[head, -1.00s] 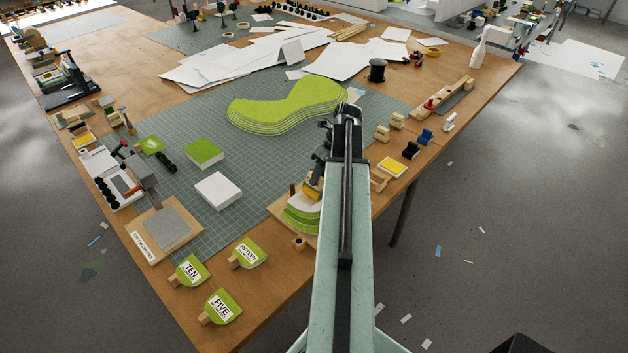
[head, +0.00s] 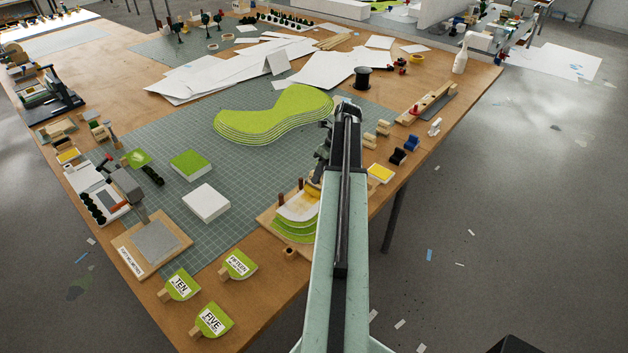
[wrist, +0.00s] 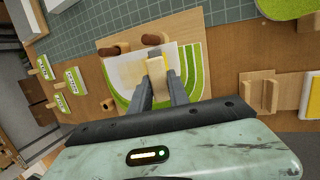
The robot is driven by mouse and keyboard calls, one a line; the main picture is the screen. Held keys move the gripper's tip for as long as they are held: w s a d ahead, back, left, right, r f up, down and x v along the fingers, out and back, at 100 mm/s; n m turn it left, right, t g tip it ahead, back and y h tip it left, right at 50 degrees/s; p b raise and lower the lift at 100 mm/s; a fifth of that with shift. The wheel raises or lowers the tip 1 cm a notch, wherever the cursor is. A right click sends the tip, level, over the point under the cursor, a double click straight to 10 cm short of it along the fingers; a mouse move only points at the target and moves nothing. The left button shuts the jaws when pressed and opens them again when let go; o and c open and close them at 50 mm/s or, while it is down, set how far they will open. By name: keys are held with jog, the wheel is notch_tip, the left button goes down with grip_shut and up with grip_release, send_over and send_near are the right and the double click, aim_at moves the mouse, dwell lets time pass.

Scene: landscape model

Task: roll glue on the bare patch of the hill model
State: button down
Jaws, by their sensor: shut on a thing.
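The hill model (wrist: 195,75) is a stack of green-edged layers on a wooden board, with a bare white top patch (wrist: 182,57). In the head view the hill model (head: 293,228) stands at the front edge of the table, partly hidden by my arm. My gripper (wrist: 158,82) is shut on a tan roller (wrist: 159,75), over or on the white patch; contact cannot be told. A pale yellowish area (wrist: 122,72) shows on the white beside the roller. In the head view the roller (head: 314,188) shows yellow next to my arm.
Two brown pegs (wrist: 108,51) stand at the board's edge. A white block (head: 206,203) and a green-topped block (head: 190,164) lie on the cutting mat. Labelled green pieces (head: 182,284) lie at the front left. Small wooden blocks and a yellow pad (head: 381,173) lie right of my arm.

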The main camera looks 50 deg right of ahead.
jog(key=shift+d, duration=0.65)
jog(key=shift+a, duration=0.1)
notch_tip(320, 180, up, 8)
jog(key=p, duration=0.8)
jog(key=shift+r, duration=0.15)
jog(key=shift+f, duration=0.2)
